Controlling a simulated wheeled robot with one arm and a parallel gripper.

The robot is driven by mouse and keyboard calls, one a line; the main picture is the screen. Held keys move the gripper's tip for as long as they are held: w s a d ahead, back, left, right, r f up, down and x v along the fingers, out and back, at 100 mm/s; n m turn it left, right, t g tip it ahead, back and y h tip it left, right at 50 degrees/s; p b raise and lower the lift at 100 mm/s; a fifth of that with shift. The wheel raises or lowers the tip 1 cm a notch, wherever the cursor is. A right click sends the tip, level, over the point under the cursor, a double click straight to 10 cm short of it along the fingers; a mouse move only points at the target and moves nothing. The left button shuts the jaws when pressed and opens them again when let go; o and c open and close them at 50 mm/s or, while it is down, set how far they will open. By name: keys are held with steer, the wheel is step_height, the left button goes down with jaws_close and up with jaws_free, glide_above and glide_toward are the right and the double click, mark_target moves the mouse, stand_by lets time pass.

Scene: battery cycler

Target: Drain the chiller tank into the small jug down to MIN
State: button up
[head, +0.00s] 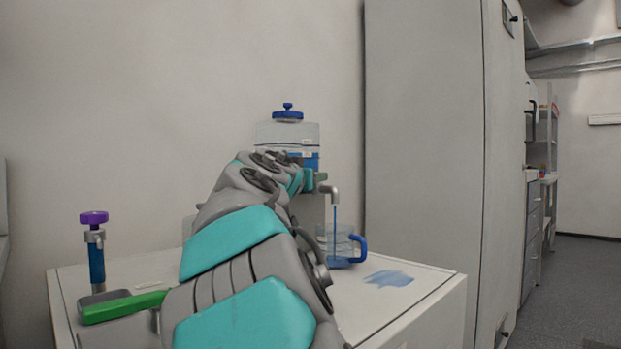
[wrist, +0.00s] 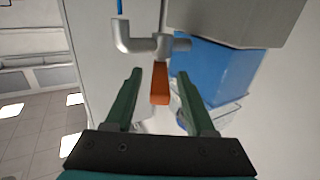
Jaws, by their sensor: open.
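The chiller tank (head: 288,133) is a clear box with a blue cap, behind my arm; blue liquid shows in its lower part below a clear band. Its small labels are too small to read. The grey tap (head: 330,190) lets a thin blue stream fall into the small clear jug (head: 341,246) with a blue handle; the jug's level is hard to tell. The wrist view is upside down and shows the tap (wrist: 136,40), the stream and the orange tap lever (wrist: 160,84). My gripper (wrist: 159,77) is open, its fingers either side of the lever, apart from it.
A blue puddle (head: 389,277) lies on the white bench top (head: 420,292) right of the jug. A purple-knobbed blue tube (head: 95,250) and a green handle (head: 124,307) by a grey tray are at left. A tall grey cabinet (head: 425,150) stands at right.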

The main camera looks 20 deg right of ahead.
steer(key=v, duration=0.7)
steer(key=shift+s, duration=0.15)
steer(key=shift+a, duration=0.1)
stand_by(7.0)
